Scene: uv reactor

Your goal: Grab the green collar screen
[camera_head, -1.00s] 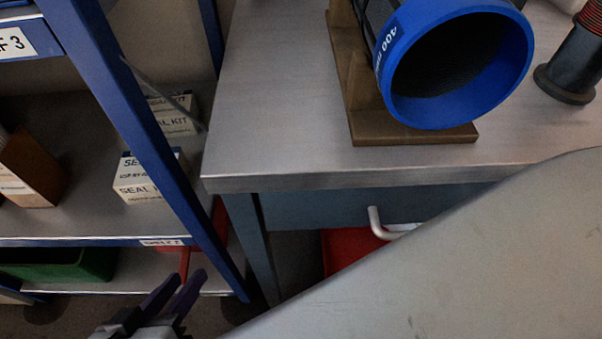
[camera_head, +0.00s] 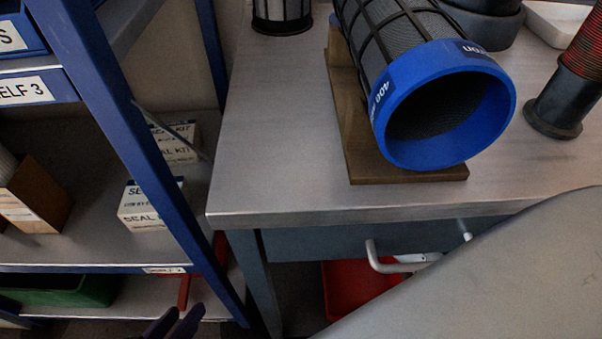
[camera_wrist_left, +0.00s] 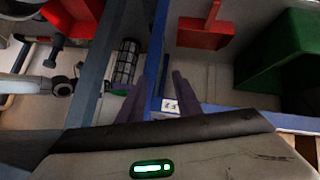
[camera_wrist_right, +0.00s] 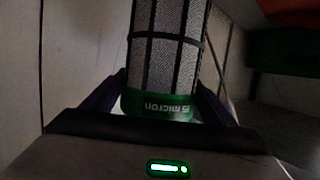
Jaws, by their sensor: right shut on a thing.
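The green collar screen (camera_wrist_right: 165,60) is a mesh cylinder with a black frame and a green collar marked "5 micron". In the right wrist view its collar end sits between the fingers of my right gripper (camera_wrist_right: 158,105), which is shut on it. Its far end runs out of the top of that view. My right gripper is not seen in the head view. My left gripper (camera_wrist_left: 157,100) is open and empty, and its fingertips (camera_head: 175,325) show at the bottom edge of the head view, beside the shelf.
A large blue collar screen (camera_head: 440,110) lies on a wooden stand on the metal table (camera_head: 270,150). Another screen (camera_head: 282,14) stands behind. A blue-framed shelf (camera_head: 110,130) holds seal kit boxes (camera_head: 145,205). A red bin (camera_head: 355,285) is under the table.

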